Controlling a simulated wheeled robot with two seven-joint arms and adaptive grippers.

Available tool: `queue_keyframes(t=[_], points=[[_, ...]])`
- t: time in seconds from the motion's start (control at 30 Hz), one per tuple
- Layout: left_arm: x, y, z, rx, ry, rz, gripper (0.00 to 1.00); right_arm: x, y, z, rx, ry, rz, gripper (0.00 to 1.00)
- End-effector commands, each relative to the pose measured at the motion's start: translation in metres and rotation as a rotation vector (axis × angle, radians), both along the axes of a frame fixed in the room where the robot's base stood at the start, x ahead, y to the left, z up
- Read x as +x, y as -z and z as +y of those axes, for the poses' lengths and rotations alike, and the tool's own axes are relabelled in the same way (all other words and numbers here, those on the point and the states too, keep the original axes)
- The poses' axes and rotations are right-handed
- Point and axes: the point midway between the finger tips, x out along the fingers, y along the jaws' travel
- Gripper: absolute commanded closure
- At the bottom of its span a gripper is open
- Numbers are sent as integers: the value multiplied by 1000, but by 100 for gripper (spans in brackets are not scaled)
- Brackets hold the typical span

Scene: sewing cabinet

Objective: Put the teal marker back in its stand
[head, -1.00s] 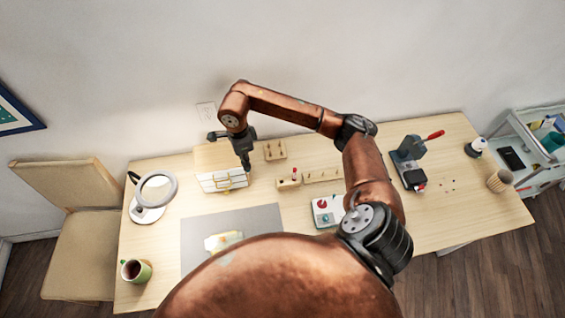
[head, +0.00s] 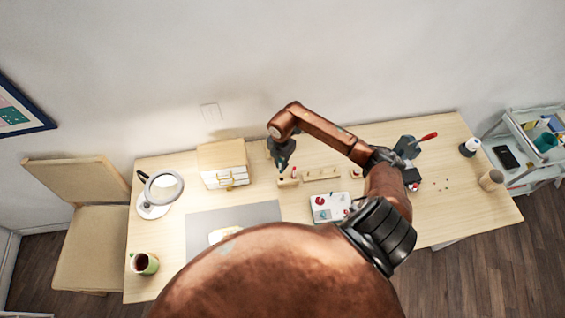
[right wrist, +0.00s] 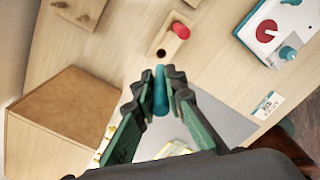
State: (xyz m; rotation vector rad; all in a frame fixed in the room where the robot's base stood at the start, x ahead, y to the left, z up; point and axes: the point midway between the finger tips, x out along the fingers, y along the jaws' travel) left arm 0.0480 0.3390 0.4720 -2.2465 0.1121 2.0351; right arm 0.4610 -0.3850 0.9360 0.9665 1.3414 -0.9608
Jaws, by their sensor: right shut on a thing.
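My right gripper (head: 282,168) is shut on the teal marker, which shows between the fingertips in the right wrist view (right wrist: 160,92). The marker points away from the wrist camera, so its full length is hidden. The small wooden stand (right wrist: 170,44) lies just ahead of the fingertips, holding a red marker (right wrist: 181,31) beside one empty hole (right wrist: 161,53). In the head view the stand (head: 290,183) is just below and beside the gripper. The marker looks apart from the stand; its height above it is hard to tell. My left gripper is not in view.
A wooden drawer box (head: 222,160) stands left of the gripper. A long wooden rack (head: 322,173) and a white device with a red knob (head: 330,206) are to the right. A grey mat (head: 205,218) lies in front. A magnifier lamp (head: 163,187) stands far left.

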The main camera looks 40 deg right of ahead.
Motion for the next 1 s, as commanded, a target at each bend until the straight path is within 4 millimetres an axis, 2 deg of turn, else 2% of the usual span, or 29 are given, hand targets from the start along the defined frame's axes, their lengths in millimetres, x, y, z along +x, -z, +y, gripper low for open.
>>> queue_keyframes(t=[0.23,0.63,1.0], points=[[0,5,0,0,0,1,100,-2,10,-3,2,60,-1,100],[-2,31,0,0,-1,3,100,-2,43,-3,1,56,0,100],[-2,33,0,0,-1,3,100,-2,46,-3,1,56,-1,100]])
